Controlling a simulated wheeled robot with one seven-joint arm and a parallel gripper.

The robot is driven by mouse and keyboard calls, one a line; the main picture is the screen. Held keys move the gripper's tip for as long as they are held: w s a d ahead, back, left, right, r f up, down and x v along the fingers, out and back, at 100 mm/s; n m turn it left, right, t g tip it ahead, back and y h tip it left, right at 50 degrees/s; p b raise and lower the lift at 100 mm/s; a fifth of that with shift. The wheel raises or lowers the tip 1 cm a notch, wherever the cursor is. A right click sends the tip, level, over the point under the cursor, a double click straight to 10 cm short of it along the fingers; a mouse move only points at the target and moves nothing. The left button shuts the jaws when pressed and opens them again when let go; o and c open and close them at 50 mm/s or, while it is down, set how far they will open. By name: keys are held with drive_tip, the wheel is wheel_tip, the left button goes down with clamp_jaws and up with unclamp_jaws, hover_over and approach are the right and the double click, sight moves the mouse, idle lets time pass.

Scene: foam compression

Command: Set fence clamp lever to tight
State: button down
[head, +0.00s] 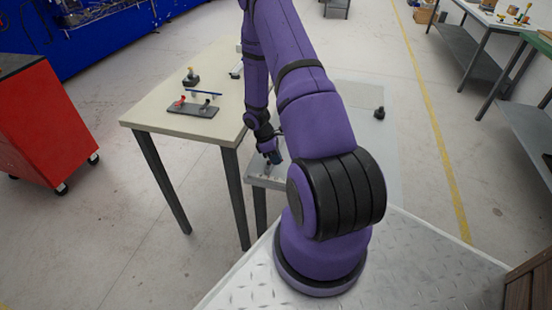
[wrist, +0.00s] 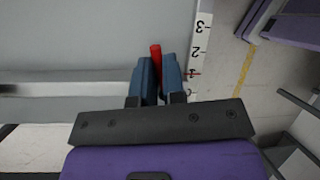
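The red clamp lever (wrist: 155,52) stands between the two blue fingers of my gripper (wrist: 157,72) in the wrist view. The fingers are close together and the red handle fills the narrow gap at their tips. The fence (wrist: 60,88), a pale metal bar, runs leftward from beside the fingers. A white scale (wrist: 200,45) with black numbers and a small red mark lies just right of the fingers. In the head view my gripper (head: 272,157) is low over the near left part of a grey table (head: 345,95). The lever's base is hidden by the fingers.
A beige table (head: 155,107) at left carries a dark plate (head: 193,109) with small levers and a blue bar. A small black knob-like object (head: 379,113) is at the grey table's right side. A red cabinet (head: 40,125) stands far left. Open floor lies right.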

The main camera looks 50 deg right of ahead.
drive_tip(key=shift+s+a+m+y, duration=0.15)
drive_tip(key=shift+m+y, duration=0.2)
drive_tip(key=shift+m, duration=0.5)
drive_tip(key=shift+s+a+m+y, duration=0.15)
drive_tip(key=shift+m+y, duration=0.2)
drive_tip(key=shift+m, duration=0.5)
drive_tip(key=c, duration=1.5)
unclamp_jaws()
drive_tip(key=shift+w+r, duration=0.1)
drive_tip(key=v, duration=1)
drive_tip(key=shift+w+d+r, duration=0.1)
drive_tip(key=shift+w+r, duration=0.05)
drive_tip(key=shift+r, duration=0.15)
